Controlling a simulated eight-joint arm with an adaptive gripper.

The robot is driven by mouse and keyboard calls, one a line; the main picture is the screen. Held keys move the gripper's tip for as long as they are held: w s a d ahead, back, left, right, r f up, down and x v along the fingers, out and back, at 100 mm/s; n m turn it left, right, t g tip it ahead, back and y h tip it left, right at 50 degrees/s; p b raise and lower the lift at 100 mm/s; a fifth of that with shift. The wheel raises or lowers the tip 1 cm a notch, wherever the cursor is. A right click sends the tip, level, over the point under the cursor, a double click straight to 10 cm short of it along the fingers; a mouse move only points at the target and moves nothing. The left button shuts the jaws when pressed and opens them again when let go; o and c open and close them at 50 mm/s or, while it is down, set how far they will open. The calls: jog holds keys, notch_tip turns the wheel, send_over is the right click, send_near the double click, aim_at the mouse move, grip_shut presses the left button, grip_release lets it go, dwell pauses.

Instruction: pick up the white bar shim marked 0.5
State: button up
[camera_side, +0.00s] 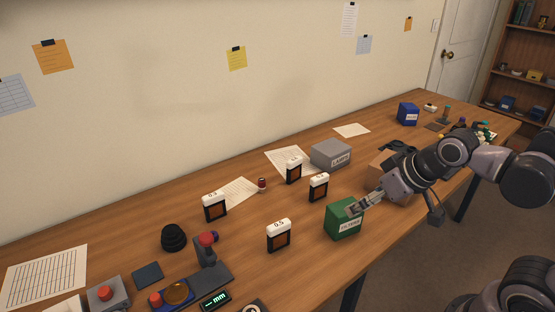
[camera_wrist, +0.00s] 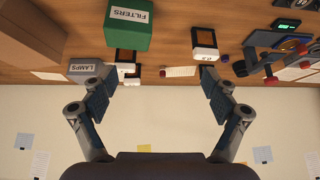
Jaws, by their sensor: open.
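The white bar shim marked 0.5 (camera_side: 278,225) sits on top of a black holder with an orange-brown window (camera_side: 279,240), standing upright near the front of the table. In the wrist view its white bar (camera_wrist: 205,53) shows upside down beside the right finger. My gripper (camera_side: 354,210) is open and empty, over the green FILTERS box (camera_side: 342,221), to the right of the 0.5 holder and apart from it.
Similar holders with white tops stand at the left (camera_side: 214,206), middle back (camera_side: 294,170) and middle (camera_side: 318,187). The grey LAMPS box (camera_side: 330,153) is behind. Bare wood surrounds the 0.5 holder.

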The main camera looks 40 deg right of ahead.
jog(key=w+a+g, duration=0.3)
jog(key=w+a, duration=0.2)
jog(key=w, duration=0.3)
jog(key=m+g, duration=0.1)
jog(key=g, duration=0.3)
send_over(278, 236)
jog(key=f, duration=0.5)
jog(key=shift+w+d+f, duration=0.2)
jog(key=shift+w+d, duration=0.2)
jog(key=shift+w+a+f, duration=0.2)
jog(key=shift+a+f, duration=0.05)
jog(key=shift+f, duration=0.65)
jog(key=f, duration=0.9)
jog(key=shift+s+d+f, duration=0.15)
jog(key=shift+d+f, duration=0.1)
jog(key=shift+f, duration=0.15)
jog(key=shift+c, duration=0.3)
jog(key=c, duration=1.2)
